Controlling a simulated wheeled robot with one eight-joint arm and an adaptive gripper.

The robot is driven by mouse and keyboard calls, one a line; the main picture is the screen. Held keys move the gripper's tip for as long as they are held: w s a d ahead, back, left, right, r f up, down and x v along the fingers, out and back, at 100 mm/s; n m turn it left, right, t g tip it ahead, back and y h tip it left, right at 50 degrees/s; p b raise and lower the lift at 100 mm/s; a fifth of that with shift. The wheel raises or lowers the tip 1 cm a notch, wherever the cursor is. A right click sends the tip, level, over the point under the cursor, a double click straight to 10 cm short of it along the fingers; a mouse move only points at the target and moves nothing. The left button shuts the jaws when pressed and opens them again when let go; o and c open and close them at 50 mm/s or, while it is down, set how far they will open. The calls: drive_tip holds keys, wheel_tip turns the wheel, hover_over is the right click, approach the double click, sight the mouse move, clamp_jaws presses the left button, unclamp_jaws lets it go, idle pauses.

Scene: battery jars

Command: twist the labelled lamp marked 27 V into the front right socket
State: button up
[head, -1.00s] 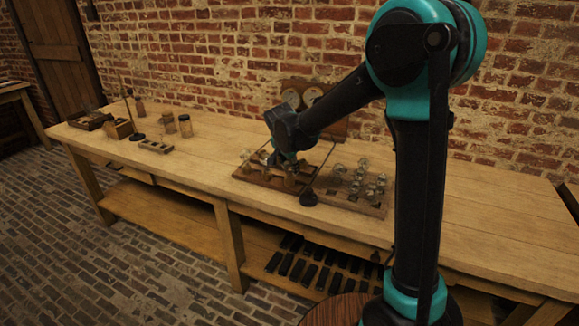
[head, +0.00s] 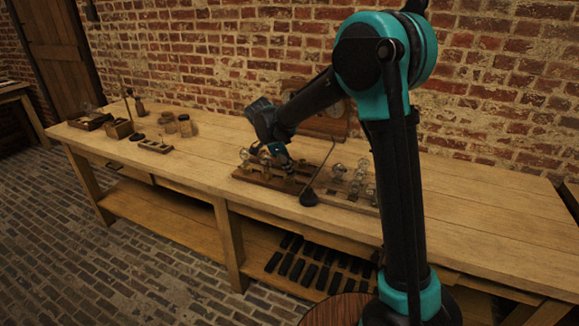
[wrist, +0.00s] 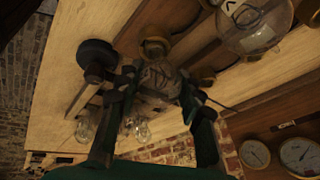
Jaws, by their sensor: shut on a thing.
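My gripper (wrist: 157,85) is shut on a clear glass lamp (wrist: 160,74) with a brass cap (wrist: 154,47). The cap points away from the palm, towards the wooden socket board (wrist: 135,12). I cannot tell whether the cap touches a socket, and I cannot read a 27 V label. In the head view my gripper (head: 287,164) is low over the right part of the socket board (head: 262,184), tilted. Another lamp (wrist: 250,24) with a dark mark on its glass stands on the board. The front right socket is not clearly seen.
A rack of several clear lamps (head: 358,172) stands right of the board. Dials (wrist: 298,154) are on a panel behind. The bench's right end is clear.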

drive_tip(key=shift+m+g, duration=0.3)
drive_tip(key=shift+m, duration=0.6)
drive_tip(key=o, duration=1.2)
drive_tip(key=shift+c, duration=0.2)
drive_tip(key=shift+r, duration=0.1)
drive_tip(key=v, duration=1.1)
drive_tip(key=s+d+f+n+y, duration=0.1)
drive_tip(key=s+d+f+n, duration=0.2)
drive_tip(key=d, duration=0.5)
drive_tip(key=s+d+f+n+y, duration=0.1)
drive_tip(key=s+d+f+n, duration=0.3)
drive_tip(key=s+d, duration=0.3)
drive_tip(key=s+d+f+n+y, duration=0.1)
drive_tip(key=s+d+f+n, duration=0.3)
drive_tip(key=d, duration=0.6)
drive_tip(key=shift+s+d+f+n, duration=0.15)
drive_tip(key=shift+s+f+n, duration=0.1)
drive_tip(key=shift+s+n, duration=0.6)
drive_tip(key=s+d+f+n+t, duration=0.1)
drive_tip(key=s+d+f+n, duration=0.1)
drive_tip(key=s+f, duration=0.1)
drive_tip(key=s+d+f+n+y, duration=0.1)
drive_tip(key=s+d+f+n, duration=0.1)
drive_tip(key=s, duration=0.4)
drive_tip(key=shift+s+d+f+n+t, duration=0.15)
drive_tip(key=shift+s+f+n+t, duration=0.1)
drive_tip(key=shift+f+n+t, duration=0.25)
